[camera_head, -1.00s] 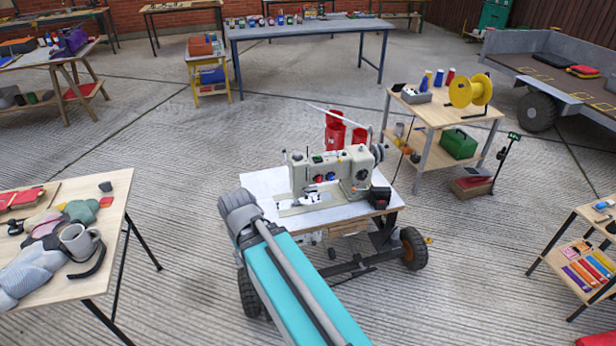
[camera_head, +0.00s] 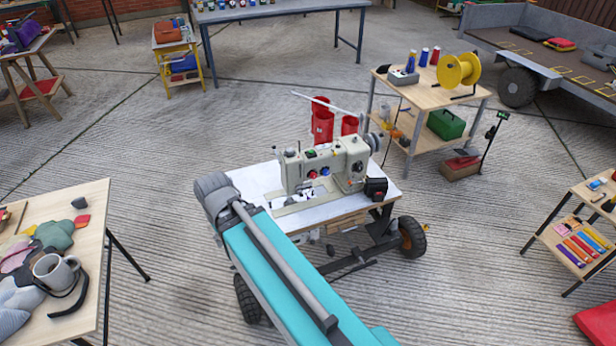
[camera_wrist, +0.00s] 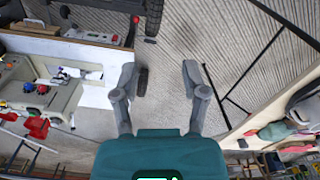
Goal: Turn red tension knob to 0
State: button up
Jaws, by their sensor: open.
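A cream sewing machine (camera_head: 328,162) stands on a small wheeled table (camera_head: 262,178) with a white top. A small red knob (camera_head: 312,174) shows on its front face, with a blue knob (camera_head: 325,171) beside it; the setting cannot be read. The machine (camera_wrist: 42,98) also shows at the left of the wrist view, turned on its side. My gripper (camera_wrist: 166,72) is open and empty in the wrist view, over the concrete floor and apart from the machine. In the head view my teal arm crosses in front of the table, and the gripper is hidden.
A wooden table (camera_head: 85,235) with a mug (camera_head: 55,272) and cloths is at left. A shelf table (camera_head: 425,95) with a yellow reel (camera_head: 459,70) stands behind right. Red containers (camera_head: 322,122) stand behind the machine. Open concrete lies between the tables.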

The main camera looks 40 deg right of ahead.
jog(key=shift+d, duration=0.35)
jog(key=shift+o, duration=0.3)
jog(key=shift+w, duration=0.1)
jog(key=shift+o, duration=1)
jog(key=shift+d, duration=0.1)
jog(key=shift+o, duration=0.2)
jog(key=shift+f, duration=0.2)
jog(key=w+d+f+m+t+y+b, duration=0.5)
jog(key=w+d+f+m+t+b, duration=0.5)
jog(key=w+d+f+m+b, duration=1.2)
jog(key=s+d+f+m+t+h+b, duration=0.2)
jog(key=d+m+b, duration=0.3)
jog(key=d+b, duration=0.3)
jog(key=s+d+f+m+t+h+b, duration=0.2)
jog(key=d+m+b, duration=0.4)
jog(key=d+b, duration=0.3)
jog(key=s+d+f+m+t+h+b, duration=0.2)
jog(key=d+m+h+b, duration=0.3)
jog(key=d+b, duration=0.4)
jog(key=shift+s+d+f+m+t+h, duration=0.3)
jog(key=shift+d+f+m+t, duration=0.15)
jog(key=shift+f+t, duration=0.25)
